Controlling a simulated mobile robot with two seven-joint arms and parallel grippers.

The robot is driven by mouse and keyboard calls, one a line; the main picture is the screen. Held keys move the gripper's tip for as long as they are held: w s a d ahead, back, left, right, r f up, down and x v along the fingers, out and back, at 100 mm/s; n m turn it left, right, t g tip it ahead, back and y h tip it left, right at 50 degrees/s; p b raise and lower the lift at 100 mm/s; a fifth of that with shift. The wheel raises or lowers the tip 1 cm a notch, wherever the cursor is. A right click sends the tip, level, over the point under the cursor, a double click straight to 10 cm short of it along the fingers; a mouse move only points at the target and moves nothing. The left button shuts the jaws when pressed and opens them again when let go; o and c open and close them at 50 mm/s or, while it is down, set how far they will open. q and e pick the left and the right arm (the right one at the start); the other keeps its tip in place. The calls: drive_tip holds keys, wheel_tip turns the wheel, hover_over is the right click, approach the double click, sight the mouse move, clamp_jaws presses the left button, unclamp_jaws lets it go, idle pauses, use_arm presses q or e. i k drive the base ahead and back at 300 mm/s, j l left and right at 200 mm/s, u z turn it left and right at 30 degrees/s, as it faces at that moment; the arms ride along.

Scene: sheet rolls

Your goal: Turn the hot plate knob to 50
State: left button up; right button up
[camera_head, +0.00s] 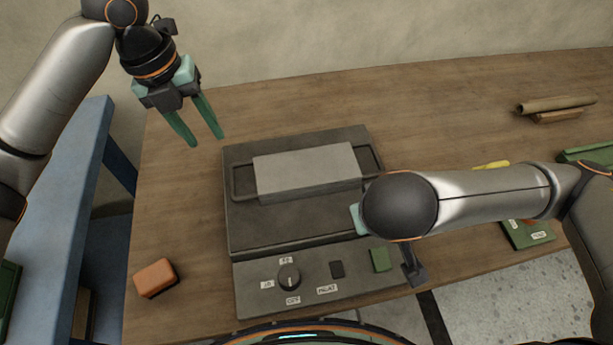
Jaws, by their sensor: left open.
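The hot plate (245,236) is a dark grey unit on the wooden table. A paler grey block or plate with a wire-like handle frame lies on its top. Its round black knob (289,278) sits on the front panel with small white labels around it. A light pointer mark shows on the knob, but the label text is too small to read surely. My left gripper (206,141) is open and empty, above the table behind and left of the hot plate, away from the knob.
An orange-brown block (155,278) lies left of the panel. A brown roll (556,105) lies at the back right. The table behind the hot plate is clear.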

sight(289, 278)
drive_tip(key=k, duration=1)
